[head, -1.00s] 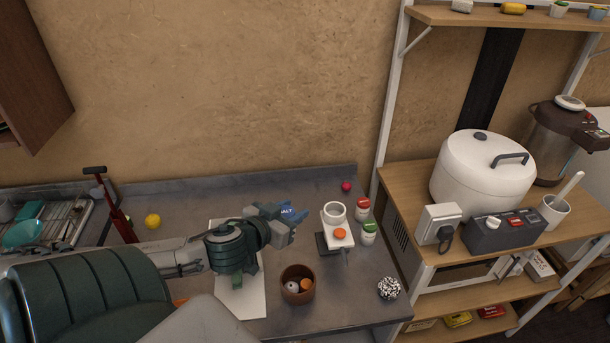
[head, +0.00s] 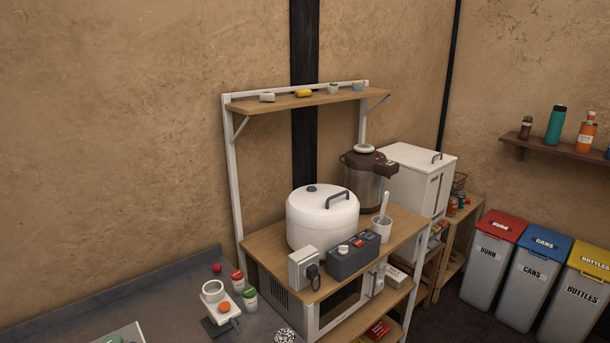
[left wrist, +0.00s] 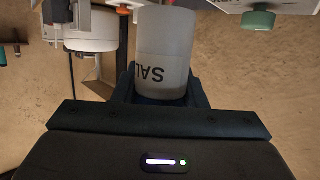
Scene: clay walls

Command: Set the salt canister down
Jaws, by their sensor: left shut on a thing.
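The salt canister (left wrist: 165,48) is a pale grey-white cylinder with dark lettering reading "SAL", the rest cut off or hidden. In the left wrist view it appears upside down. My left gripper (left wrist: 165,97) is shut on it, with dark blue finger parts on both sides of its lower end in the picture. Whether the canister touches any surface cannot be told. The head view shows neither the canister nor my left gripper. My right gripper is in no view.
The grey counter (head: 165,285) fills the lower left of the head view. Near its right end stand a white device with a cup (head: 214,292), a red-lidded shaker (head: 238,281) and a green-lidded shaker (head: 250,298). A wooden rack (head: 262,262) with a white cooker (head: 322,220) adjoins it.

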